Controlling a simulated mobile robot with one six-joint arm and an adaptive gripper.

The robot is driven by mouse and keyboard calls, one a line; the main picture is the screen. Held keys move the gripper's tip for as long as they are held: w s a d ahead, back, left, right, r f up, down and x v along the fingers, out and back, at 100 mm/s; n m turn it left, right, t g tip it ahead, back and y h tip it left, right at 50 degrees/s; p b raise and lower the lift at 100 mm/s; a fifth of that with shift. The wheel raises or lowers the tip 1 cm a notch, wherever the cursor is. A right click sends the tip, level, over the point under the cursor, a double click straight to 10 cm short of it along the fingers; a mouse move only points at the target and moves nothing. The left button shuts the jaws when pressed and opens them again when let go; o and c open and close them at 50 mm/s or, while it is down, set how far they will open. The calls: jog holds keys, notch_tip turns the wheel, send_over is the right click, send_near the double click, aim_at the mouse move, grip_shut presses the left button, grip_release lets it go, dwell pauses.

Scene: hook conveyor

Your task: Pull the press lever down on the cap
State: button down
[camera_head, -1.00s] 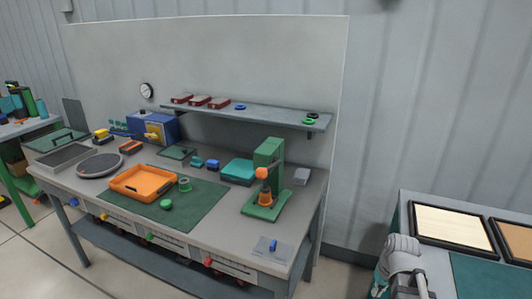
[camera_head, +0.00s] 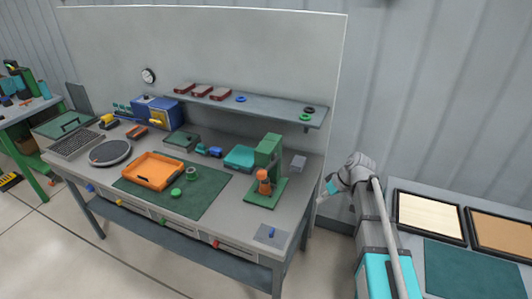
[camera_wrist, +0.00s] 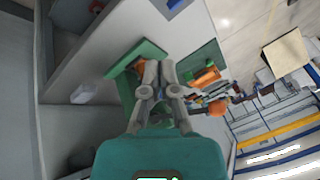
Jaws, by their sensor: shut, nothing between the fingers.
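The green press (camera_head: 268,150) stands at the right end of the workbench, on a green base (camera_head: 262,193). Its lever ends in an orange ball knob (camera_head: 262,174). An orange part, perhaps the cap, is low at the press, partly hidden by the knob. My gripper (camera_head: 321,199) is to the right of the press, beyond the bench's right edge and apart from it. In the wrist view my gripper (camera_wrist: 160,66) is shut and empty. The green press also shows there behind the fingers, and an orange ball (camera_wrist: 218,107) is to their right.
The workbench holds an orange tray (camera_head: 132,181) on a green mat (camera_head: 210,198). A teal box (camera_head: 238,157) is left of the press, and a small grey block (camera_head: 298,163) right of it. A shelf (camera_head: 225,99) runs above. Another table (camera_head: 392,234) is at the right.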

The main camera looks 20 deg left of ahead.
jog(key=w+a+r+n+y+p, duration=0.1)
jog(key=w+a+r+n+p, duration=0.1)
jog(key=a+r+p, duration=0.4)
jog(key=w+a+r+n+g+y+p, duration=0.1)
jog(key=w+a+r+n+y+p, duration=0.1)
jog(key=a+r+p, duration=0.4)
notch_tip(320, 180, up, 5)
jog(key=shift+w+a+r+n, duration=0.2)
jog(key=shift+w+a+n, duration=0.55)
jog(key=shift+a+n, duration=0.15)
jog(key=shift+f, duration=0.1)
jog(key=b, duration=0.7)
send_over(260, 170)
jog(key=w+d, duration=0.2)
jog(key=f, duration=0.7)
jog(key=shift+s+d+f, duration=0.15)
jog(key=shift+s+f, duration=0.05)
jog(key=shift+s+f+b, duration=0.25)
jog(key=shift+f+b, duration=0.55)
jog(key=shift+s+f+b, duration=0.2)
jog(key=shift+f+b, duration=0.55)
jog(key=shift+b, duration=0.05)
